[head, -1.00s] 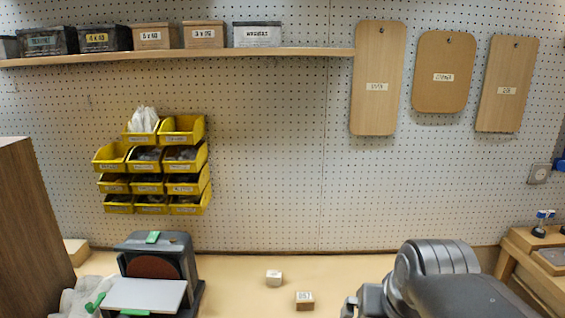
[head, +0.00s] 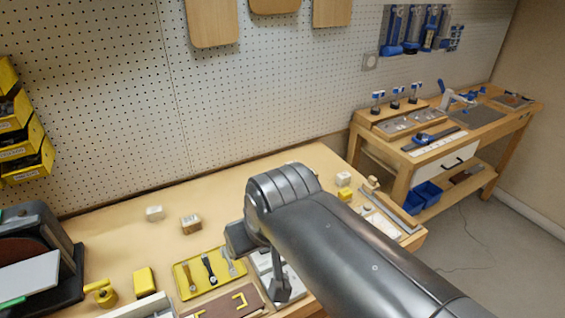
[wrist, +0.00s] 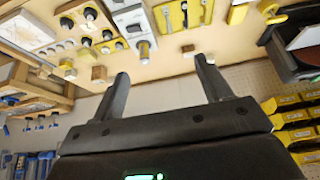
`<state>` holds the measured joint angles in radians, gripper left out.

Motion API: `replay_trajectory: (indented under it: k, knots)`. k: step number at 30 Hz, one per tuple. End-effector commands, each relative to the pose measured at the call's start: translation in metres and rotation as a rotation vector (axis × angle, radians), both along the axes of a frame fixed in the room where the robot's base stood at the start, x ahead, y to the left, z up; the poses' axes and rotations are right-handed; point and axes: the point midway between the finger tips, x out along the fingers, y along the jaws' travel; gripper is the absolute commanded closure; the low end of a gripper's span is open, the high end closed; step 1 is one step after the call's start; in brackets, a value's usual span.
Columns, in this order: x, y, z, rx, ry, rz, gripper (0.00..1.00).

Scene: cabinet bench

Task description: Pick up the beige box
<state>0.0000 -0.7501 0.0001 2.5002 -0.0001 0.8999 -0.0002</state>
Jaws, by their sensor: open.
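A pale cream-beige box (head: 154,213) sits on the bench toward the back left in the head view. Close to its right and a little nearer is a browner tan box (head: 190,224) with a label on it. A pale cube (head: 343,179) sits farther right, past my arm. My gripper (wrist: 161,67) is open and empty in the wrist view, its fingers spread apart with nothing between them. A small tan block (wrist: 188,50) shows in the wrist view just beyond the fingertips; I cannot tell which box it is. In the head view my arm hides part of the bench.
A yellow tray with tools (head: 210,271) lies in front of the boxes. A sander (head: 40,262) stands at the left. A yellow block (head: 145,281) is near the front. The pegboard wall (head: 250,90) rises behind. A second workbench (head: 450,125) stands at the right.

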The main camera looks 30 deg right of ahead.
Motion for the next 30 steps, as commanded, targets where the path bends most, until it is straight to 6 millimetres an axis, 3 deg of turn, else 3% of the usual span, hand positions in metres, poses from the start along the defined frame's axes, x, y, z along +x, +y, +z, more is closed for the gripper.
replay_trajectory:
  k: [5, 8, 13, 20, 30]
  knots:
    - [0.014, -0.003, 0.007, -0.006, 0.006, -0.003, 0.29]
    - [0.037, -0.008, 0.017, -0.015, 0.014, -0.009, 0.29]
    - [0.090, -0.023, 0.032, -0.034, 0.030, -0.015, 0.29]
    - [0.165, -0.052, 0.040, -0.051, 0.051, -0.019, 0.29]
    - [0.275, -0.115, 0.018, -0.057, 0.078, -0.027, 0.29]
